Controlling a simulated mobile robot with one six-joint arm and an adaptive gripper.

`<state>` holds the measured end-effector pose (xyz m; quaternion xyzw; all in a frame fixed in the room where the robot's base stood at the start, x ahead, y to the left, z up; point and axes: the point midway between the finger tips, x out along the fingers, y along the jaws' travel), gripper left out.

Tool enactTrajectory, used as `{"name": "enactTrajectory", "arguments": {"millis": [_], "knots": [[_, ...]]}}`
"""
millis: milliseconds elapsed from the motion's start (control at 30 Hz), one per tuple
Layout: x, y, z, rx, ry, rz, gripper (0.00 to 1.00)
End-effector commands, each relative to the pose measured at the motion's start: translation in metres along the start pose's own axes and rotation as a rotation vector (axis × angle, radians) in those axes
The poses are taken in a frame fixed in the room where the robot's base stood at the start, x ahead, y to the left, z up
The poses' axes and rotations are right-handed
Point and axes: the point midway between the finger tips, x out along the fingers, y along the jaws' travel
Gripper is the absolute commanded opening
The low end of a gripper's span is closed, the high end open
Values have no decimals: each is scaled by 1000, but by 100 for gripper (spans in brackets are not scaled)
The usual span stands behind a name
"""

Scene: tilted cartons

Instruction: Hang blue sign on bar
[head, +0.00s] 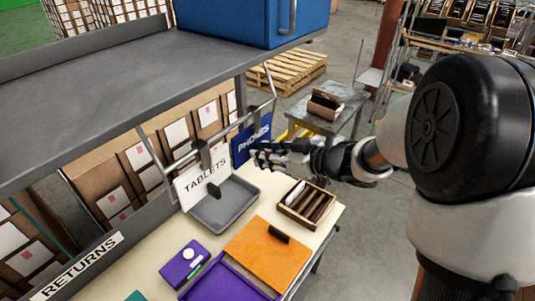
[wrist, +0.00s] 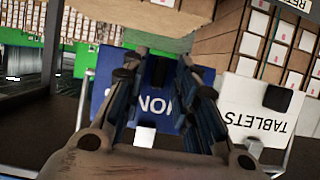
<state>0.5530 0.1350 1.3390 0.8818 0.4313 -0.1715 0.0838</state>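The blue sign (head: 251,140), lettered PHONES, stands upright below the right end of the thin metal bar (head: 236,118) under the shelf. It also shows in the wrist view (wrist: 160,90), upside down behind my fingers. A pale hook-like piece (wrist: 145,137) shows at its lettered edge. I cannot tell whether it rests on the bar. My gripper (head: 260,157) is in front of the sign's face, and its fingers (wrist: 162,62) stand apart with blue between them. I see no clear grip on the sign. A white TABLETS sign (head: 203,178) hangs left of it.
A grey tray (head: 226,213), an orange board (head: 266,254), a purple box (head: 184,263) and a wooden box (head: 305,205) of dark items lie on the table below. A grey shelf (head: 120,85) overhangs the bar, carrying a blue case (head: 240,20).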

Motion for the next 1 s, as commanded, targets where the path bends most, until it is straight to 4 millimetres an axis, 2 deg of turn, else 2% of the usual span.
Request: {"name": "enactTrajectory", "arguments": {"millis": [333,467,567,900,1000], "knots": [[-1,1,0,1,-1,2,35],[-8,1,0,0,-1,4,35],[-23,2,0,0,0,7,35],[-94,2,0,-1,0,7,35],[-108,2,0,0,0,6,35]]}}
